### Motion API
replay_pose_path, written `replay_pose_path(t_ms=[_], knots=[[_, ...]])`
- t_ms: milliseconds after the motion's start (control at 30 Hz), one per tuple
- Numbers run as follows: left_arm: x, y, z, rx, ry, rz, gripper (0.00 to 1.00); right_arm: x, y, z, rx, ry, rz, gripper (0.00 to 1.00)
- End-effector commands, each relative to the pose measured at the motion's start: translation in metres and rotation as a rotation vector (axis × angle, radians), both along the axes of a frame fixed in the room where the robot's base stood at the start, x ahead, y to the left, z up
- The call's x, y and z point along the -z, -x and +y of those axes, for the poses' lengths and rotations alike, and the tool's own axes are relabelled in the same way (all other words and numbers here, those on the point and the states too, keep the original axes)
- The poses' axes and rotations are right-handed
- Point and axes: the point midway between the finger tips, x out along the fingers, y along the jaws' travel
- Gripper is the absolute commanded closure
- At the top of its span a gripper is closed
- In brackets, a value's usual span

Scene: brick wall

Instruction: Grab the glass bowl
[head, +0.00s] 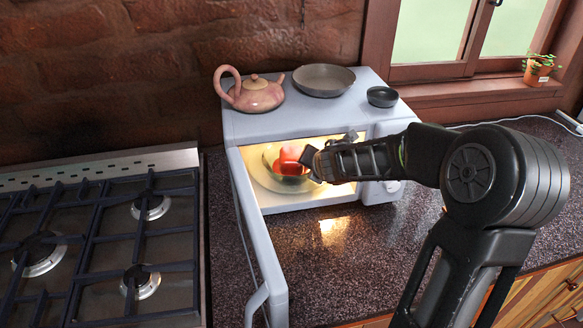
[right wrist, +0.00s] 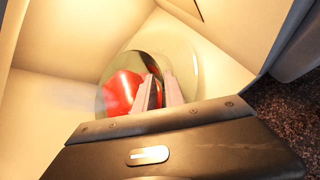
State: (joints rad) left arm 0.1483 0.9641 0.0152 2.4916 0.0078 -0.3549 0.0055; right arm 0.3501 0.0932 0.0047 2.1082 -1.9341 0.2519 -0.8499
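The glass bowl (head: 288,180) sits inside the lit, open microwave (head: 300,120), with a red item (head: 290,157) in it. In the right wrist view the clear round bowl (right wrist: 128,60) and the red item (right wrist: 122,92) show behind my fingers. My right gripper (head: 309,160) reaches into the microwave from the right, at the right side of the bowl. Its fingertips (right wrist: 161,92) are close together and overlap the bowl in the picture. Whether they grip its wall is not clear. My left gripper is not in view.
The microwave door (head: 262,240) stands open toward the front left. A teapot (head: 255,94), a wide dish (head: 323,79) and a small dark bowl (head: 382,97) stand on top. A gas stove (head: 100,240) is at left. The countertop (head: 345,260) in front is clear.

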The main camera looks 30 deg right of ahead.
Motion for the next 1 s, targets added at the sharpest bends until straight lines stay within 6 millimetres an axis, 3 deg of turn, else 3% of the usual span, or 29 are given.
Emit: replay_pose_path(t_ms=[167, 1000], knots=[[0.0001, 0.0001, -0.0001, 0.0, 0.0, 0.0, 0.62, 0.0, 0.0001, -0.0001, 0.0, 0.0, 0.0, 1.0], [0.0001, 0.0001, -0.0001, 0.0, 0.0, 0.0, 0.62, 0.0003, 0.0004, -0.0007, 0.002, 0.0, 0.001, 1.0]])
